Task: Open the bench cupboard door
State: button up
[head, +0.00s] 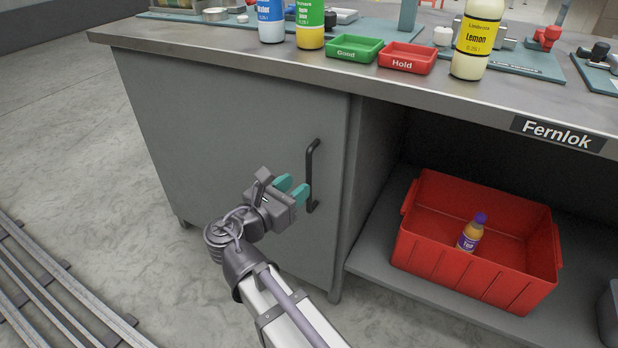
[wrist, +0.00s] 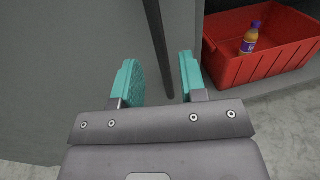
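The grey cupboard door (head: 225,150) is shut at the left end of the bench. Its dark vertical bar handle (head: 311,172) is near the door's right edge. My gripper (head: 293,189) is in front of the door at the handle's lower half, with its teal fingers pointing at the door. In the wrist view the fingers of my gripper (wrist: 158,80) are apart, and the handle (wrist: 160,50) shows between and beyond them, closer to the right finger. I see no finger touching the handle there. The door (wrist: 70,60) fills the left of that view.
Right of the door is an open shelf bay with a red crate (head: 415,250) holding a small purple-capped bottle (head: 470,235). On the bench top (head: 240,68) stand bottles, a green tray (head: 354,48) and a red tray (head: 407,58). The floor (head: 90,150) left of the bench is clear up to the rails.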

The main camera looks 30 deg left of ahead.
aim_at(307, 178)
jog(key=w, duration=0.5)
jog(key=shift+w+d, duration=0.15)
jog(key=shift+d, duration=0.1)
jog(key=shift+c, duration=0.4)
grip_shut()
